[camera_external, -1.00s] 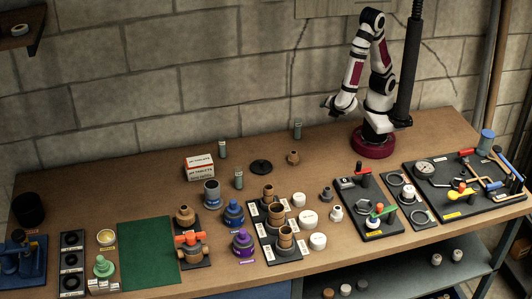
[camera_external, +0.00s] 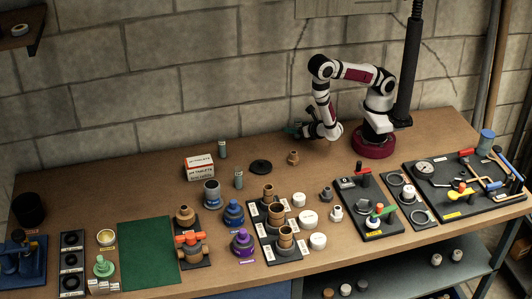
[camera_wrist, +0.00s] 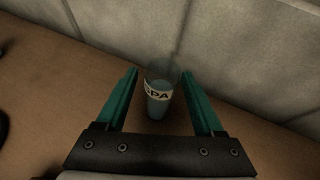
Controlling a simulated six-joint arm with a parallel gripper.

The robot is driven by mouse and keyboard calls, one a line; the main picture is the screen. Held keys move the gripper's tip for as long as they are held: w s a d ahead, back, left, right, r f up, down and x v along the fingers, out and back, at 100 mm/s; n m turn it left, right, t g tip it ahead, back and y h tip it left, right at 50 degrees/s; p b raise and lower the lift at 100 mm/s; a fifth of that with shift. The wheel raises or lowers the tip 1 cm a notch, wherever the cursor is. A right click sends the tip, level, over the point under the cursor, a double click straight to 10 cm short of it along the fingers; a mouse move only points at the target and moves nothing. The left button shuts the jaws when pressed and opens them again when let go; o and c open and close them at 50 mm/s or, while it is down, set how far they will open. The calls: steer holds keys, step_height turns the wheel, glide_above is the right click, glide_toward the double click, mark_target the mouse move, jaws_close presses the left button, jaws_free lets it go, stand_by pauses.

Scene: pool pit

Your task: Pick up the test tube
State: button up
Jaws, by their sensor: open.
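A clear tube (camera_wrist: 158,98) holding blue-grey liquid, with a white label reading "SPA" or similar, stands on the bench near the wall. In the wrist view it shows between the two teal fingers of my gripper (camera_wrist: 160,72), with a gap on either side. My gripper is open and empty. In the external view my gripper (camera_external: 291,131) is low over the back of the bench, and the tube there is hidden or merges with it. Two similar small tubes stand farther left, one near the wall (camera_external: 222,149) and one nearer the front (camera_external: 239,179).
A brown fitting (camera_external: 293,157) and a flat black disc (camera_external: 260,167) lie in front of my gripper. A white and red tablet box (camera_external: 199,167) stands to the left. The block wall (camera_external: 180,70) is close behind. Fittings and boards crowd the bench's front.

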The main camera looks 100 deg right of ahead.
steer(key=shift+x, duration=0.75)
steer(key=shift+r, duration=0.1)
jaws_close()
steer(key=shift+r, duration=0.1)
